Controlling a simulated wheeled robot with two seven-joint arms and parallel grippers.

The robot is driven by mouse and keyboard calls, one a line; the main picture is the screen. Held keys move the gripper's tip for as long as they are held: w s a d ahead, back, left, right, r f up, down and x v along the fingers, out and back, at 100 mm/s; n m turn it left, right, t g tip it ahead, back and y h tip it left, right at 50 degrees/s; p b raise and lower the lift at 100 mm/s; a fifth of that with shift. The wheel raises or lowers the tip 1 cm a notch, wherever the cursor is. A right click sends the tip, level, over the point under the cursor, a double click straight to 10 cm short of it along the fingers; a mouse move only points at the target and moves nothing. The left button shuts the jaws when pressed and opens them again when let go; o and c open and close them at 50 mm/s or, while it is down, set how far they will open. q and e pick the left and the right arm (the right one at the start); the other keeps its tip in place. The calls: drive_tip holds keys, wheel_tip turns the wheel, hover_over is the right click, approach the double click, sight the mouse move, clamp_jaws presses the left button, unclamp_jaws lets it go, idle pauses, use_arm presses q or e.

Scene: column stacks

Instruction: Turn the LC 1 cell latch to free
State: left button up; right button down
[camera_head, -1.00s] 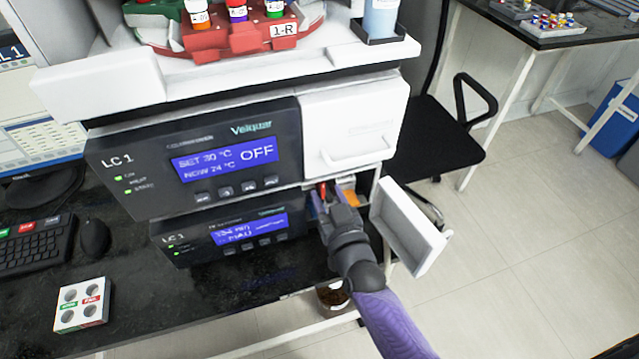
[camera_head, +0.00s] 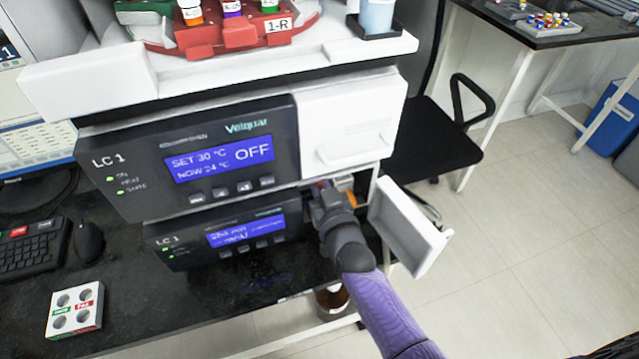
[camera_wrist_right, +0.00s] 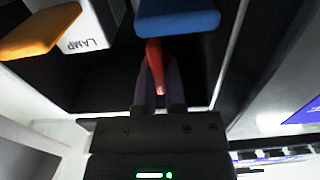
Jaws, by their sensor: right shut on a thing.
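The lower LC 1 module (camera_head: 235,237) has its small white door (camera_head: 408,228) swung open to the right. My right gripper (camera_head: 325,190) reaches into the open compartment from the front. In the right wrist view my right gripper (camera_wrist_right: 158,95) is shut on a red lever (camera_wrist_right: 154,62), which I take for the cell latch. The lever runs up to a blue block (camera_wrist_right: 177,18). An orange lever (camera_wrist_right: 40,32) with a white block marked LAMP (camera_wrist_right: 82,28) lies to its left. In the head view the gripper mostly hides the lever. My left gripper is not in view.
The upper LC 1 module (camera_head: 190,160) with display OFF sits directly above, its white door (camera_head: 352,120) closed. The open door stands close to the right of my right arm. A white rack (camera_head: 75,310) lies on the bench, and a chair (camera_head: 430,140) stands behind.

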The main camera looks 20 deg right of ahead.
drive_tip(key=m, duration=0.4)
drive_tip(key=shift+d, duration=0.2)
drive_tip(key=m, duration=0.4)
drive_tip(key=shift+d+f, duration=0.2)
drive_tip(key=shift+f, duration=0.05)
drive_tip(key=m, duration=0.3)
drive_tip(key=m+b, duration=0.1)
drive_tip(key=m, duration=0.1)
drive_tip(key=shift+d+f+m, duration=0.15)
drive_tip(key=shift+f+m, duration=0.1)
drive_tip(key=shift+m, duration=0.05)
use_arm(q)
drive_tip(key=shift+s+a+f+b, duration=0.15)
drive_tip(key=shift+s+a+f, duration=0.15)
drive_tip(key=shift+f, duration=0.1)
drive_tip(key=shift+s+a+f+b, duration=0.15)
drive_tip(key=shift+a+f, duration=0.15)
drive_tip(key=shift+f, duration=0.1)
use_arm(e)
drive_tip(key=shift+f+m, duration=0.1)
drive_tip(key=shift+m, duration=1.3)
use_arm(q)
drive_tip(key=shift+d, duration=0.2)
